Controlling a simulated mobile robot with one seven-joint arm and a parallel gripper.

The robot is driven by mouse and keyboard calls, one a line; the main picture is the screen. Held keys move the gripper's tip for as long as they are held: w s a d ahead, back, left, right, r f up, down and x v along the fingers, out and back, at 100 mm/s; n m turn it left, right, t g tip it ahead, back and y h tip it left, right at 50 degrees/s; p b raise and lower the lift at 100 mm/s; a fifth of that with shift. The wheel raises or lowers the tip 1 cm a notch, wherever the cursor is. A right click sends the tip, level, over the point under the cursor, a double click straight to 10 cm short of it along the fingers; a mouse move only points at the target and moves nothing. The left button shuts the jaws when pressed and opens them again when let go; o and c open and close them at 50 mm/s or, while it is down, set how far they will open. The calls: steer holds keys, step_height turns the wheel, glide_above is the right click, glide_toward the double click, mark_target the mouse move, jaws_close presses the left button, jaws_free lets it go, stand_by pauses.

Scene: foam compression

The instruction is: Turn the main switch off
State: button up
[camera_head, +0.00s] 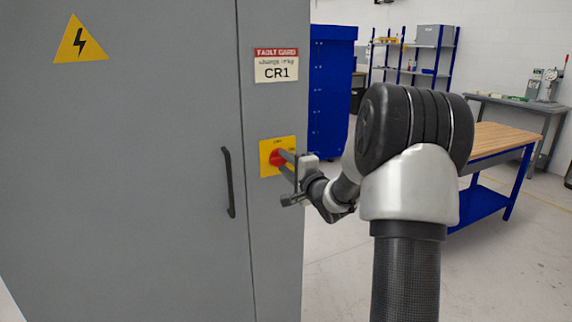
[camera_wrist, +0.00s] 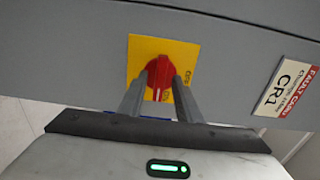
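The main switch is a red rotary knob (camera_head: 277,157) on a yellow square plate (camera_head: 269,145) on the narrow right panel of a grey cabinet. In the wrist view the red knob (camera_wrist: 159,70) sits on its yellow plate (camera_wrist: 138,50), with its grip part pointing down in the picture. My gripper (camera_head: 285,164) is at the switch, reaching in from the right. In the wrist view my gripper (camera_wrist: 160,82) has its two fingers apart, one on each side of the knob's lower part. I cannot tell whether they touch it. The fingers hide part of the plate.
The grey cabinet (camera_head: 150,150) has a black door handle (camera_head: 229,182) left of the switch. A CR1 label (camera_head: 276,65) is above the switch. A blue cabinet (camera_head: 330,95) and a wooden-topped workbench (camera_head: 500,138) stand behind. Open floor lies right of the grey cabinet.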

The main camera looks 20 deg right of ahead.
jaws_close()
steer(key=n+b, duration=0.2)
steer(key=n, duration=0.2)
steer(key=shift+f+n, duration=0.15)
steer(key=shift+n, duration=0.15)
steer(key=n+b, duration=0.2)
steer(key=n, duration=0.2)
steer(key=shift+n+b, duration=0.3)
steer(key=shift+b, duration=0.1)
steer(key=n+b, duration=0.3)
steer(key=n, duration=0.2)
steer(key=shift+n+b, duration=1)
steer(key=shift+n, duration=0.9)
